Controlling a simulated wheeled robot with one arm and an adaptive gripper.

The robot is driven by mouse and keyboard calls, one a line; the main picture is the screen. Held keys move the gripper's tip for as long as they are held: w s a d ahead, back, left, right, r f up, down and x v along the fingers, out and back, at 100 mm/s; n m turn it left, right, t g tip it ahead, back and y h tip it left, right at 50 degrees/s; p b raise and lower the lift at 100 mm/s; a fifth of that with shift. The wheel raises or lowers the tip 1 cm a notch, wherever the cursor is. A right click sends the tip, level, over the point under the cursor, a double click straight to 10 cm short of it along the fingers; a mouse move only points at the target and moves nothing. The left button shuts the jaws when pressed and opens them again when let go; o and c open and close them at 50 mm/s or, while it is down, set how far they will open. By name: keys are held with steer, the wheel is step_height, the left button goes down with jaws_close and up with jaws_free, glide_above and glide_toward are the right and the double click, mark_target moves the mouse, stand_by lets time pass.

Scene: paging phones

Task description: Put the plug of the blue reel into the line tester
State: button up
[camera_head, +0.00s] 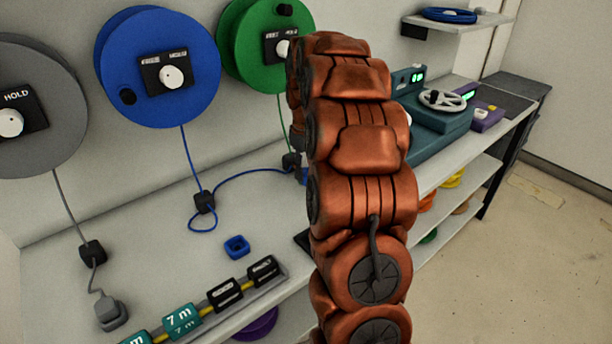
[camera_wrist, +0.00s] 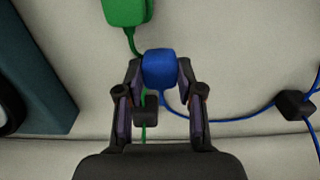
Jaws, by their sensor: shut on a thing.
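The blue reel (camera_head: 190,95) hangs on the wall at the upper left in the head view. Its blue cable (camera_head: 185,155) runs down to a black block (camera_head: 204,202) and on towards my arm. In the wrist view my gripper (camera_wrist: 160,72) is shut on the blue plug (camera_wrist: 160,66), with a finger on each side. The blue cable runs from the plug to the right. In the head view my arm hides the gripper. A teal device (camera_head: 440,122) with a pale handwheel and a green display stands to the right, possibly the line tester; no socket is clear.
A green plug (camera_wrist: 125,10) lies close to the blue plug, and a teal casing (camera_wrist: 45,95) stands at the left. Grey reel (camera_head: 50,140) and green reel (camera_head: 245,60) hang alongside. A small blue square piece (camera_head: 237,246) and a grey plug (camera_head: 111,314) lie on the bench.

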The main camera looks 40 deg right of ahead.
steer(key=shift+f, duration=1.25)
steer(key=shift+f, duration=0.15)
steer(key=o, duration=1)
steer(key=shift+c, duration=0.2)
